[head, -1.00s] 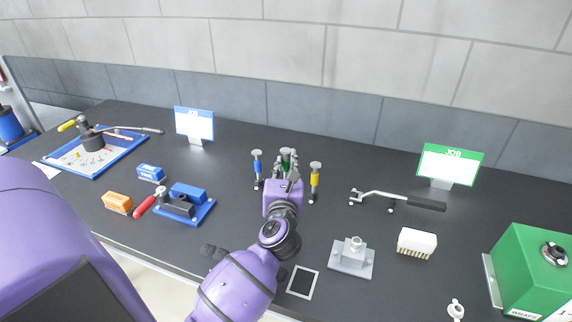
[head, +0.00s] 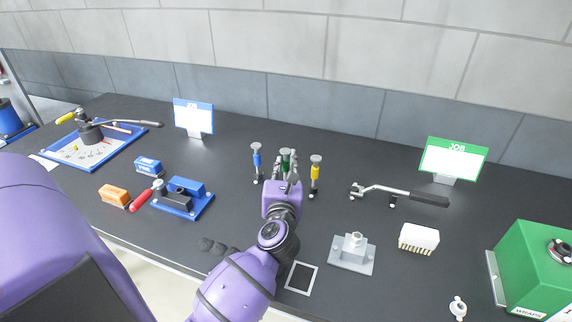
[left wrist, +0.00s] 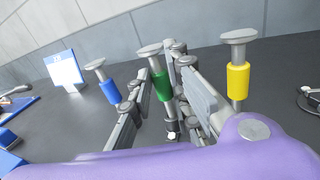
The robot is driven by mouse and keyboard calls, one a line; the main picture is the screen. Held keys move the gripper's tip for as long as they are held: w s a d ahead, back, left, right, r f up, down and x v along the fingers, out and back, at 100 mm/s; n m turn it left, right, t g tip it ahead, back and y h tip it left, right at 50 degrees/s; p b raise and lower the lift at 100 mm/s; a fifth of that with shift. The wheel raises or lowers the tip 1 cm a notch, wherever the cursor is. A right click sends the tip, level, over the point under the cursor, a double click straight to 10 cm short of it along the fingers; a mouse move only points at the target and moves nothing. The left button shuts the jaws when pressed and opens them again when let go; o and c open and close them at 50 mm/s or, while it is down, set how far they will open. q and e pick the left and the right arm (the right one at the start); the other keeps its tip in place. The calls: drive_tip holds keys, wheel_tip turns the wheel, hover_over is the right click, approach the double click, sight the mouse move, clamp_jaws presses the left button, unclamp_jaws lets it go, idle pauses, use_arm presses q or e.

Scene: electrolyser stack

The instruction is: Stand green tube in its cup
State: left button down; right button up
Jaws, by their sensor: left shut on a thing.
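The green tube (left wrist: 162,88) stands roughly upright between the fingers of my left gripper (left wrist: 170,100) in the left wrist view. In the head view the green tube (head: 286,158) shows just beyond my left gripper (head: 284,178), which is shut on it. A small white-topped piece (left wrist: 172,136) shows below the tube. Whether the tube's foot sits in a cup is hidden by the fingers. A blue tube (head: 257,160) stands to the left and a yellow tube (head: 315,175) to the right, both apart from the gripper. My right gripper is not in view.
A lever tool (head: 400,194) lies to the right, with a grey block (head: 351,262) and a white brush-like block (head: 418,238) nearer. A blue fixture (head: 195,208) stands left. Signs (head: 194,116) and (head: 453,158) stand behind. The bench between is clear.

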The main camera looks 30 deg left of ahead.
use_arm(q)
drive_tip(key=shift+s+f, duration=0.1)
drive_tip(key=shift+f, duration=0.25)
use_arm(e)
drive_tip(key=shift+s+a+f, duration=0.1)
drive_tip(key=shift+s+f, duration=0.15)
